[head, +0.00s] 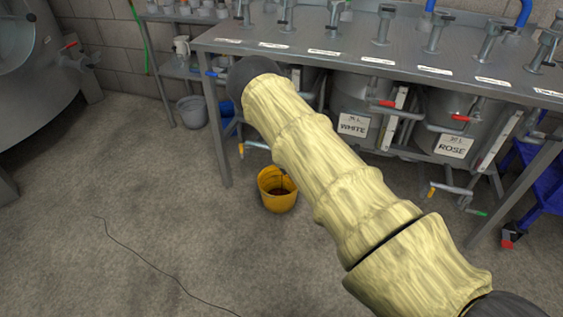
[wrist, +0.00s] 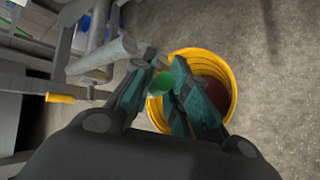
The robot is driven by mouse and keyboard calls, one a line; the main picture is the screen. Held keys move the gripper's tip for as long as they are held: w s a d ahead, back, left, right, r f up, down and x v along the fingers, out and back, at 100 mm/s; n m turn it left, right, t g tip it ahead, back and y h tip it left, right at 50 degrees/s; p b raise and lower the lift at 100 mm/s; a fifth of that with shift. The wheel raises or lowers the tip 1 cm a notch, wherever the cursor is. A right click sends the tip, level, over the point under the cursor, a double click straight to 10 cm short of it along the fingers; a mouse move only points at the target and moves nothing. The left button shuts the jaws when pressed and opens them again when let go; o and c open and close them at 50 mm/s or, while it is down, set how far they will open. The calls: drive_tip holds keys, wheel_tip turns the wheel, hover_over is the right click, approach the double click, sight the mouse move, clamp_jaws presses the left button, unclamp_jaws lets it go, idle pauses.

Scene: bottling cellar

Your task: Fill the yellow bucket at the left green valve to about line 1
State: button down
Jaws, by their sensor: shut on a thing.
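The yellow bucket (head: 277,203) stands upright on the floor at the front edge of the bench, with dark red-brown contents low inside. In the wrist view the bucket (wrist: 231,92) lies just beyond my fingers, its inside dark red and partly covered by a finger. My gripper (wrist: 163,72) is shut on the green valve handle (wrist: 159,84), which shows between its fingers. The metal pipework (wrist: 105,62) lies beside it on the left. My arm hides the gripper and this valve in the head view. I cannot make out the level lines or a stream.
A steel bench (head: 345,50) carries several taps. Tanks labelled WHITE (head: 354,125) and ROSE (head: 453,146) stand beneath, with red and yellow handles in front. A grey bucket (head: 192,111) is at the back left. A thin cable (head: 150,263) crosses the otherwise open floor.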

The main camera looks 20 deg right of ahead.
drive_tip(key=shift+a+f, duration=0.1)
drive_tip(key=shift+a, duration=0.05)
drive_tip(key=c, duration=1.5)
unclamp_jaws()
drive_tip(key=shift+o, duration=0.3)
drive_tip(key=v, duration=1.2)
